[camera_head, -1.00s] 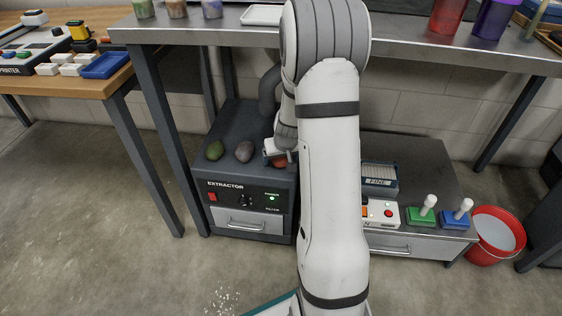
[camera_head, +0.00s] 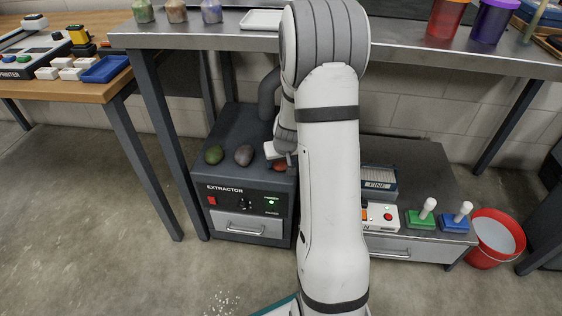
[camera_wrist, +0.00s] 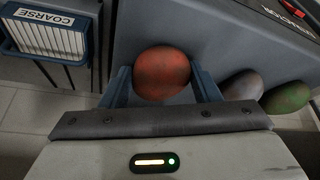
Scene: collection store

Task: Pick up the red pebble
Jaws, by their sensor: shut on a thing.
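The red pebble (camera_wrist: 162,73) sits between the two fingers of my gripper (camera_wrist: 163,88) in the wrist view, and the fingers are shut on it. In the head view the red pebble (camera_head: 280,164) shows at the right front of the extractor top (camera_head: 236,124), partly hidden by my gripper (camera_head: 280,152). I cannot tell whether it still touches the top. A grey pebble (camera_head: 244,155) and a green pebble (camera_head: 214,154) lie in a row to its left. In the wrist view they lie to the right, the grey one (camera_wrist: 242,84) nearer.
The steel table (camera_head: 400,45) stands above and behind the extractor. A box marked COARSE (camera_wrist: 45,32) is beside the extractor in the wrist view. To the right are a FINE box (camera_head: 379,180), green and blue handled blocks (camera_head: 421,219), and a red bucket (camera_head: 495,238).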

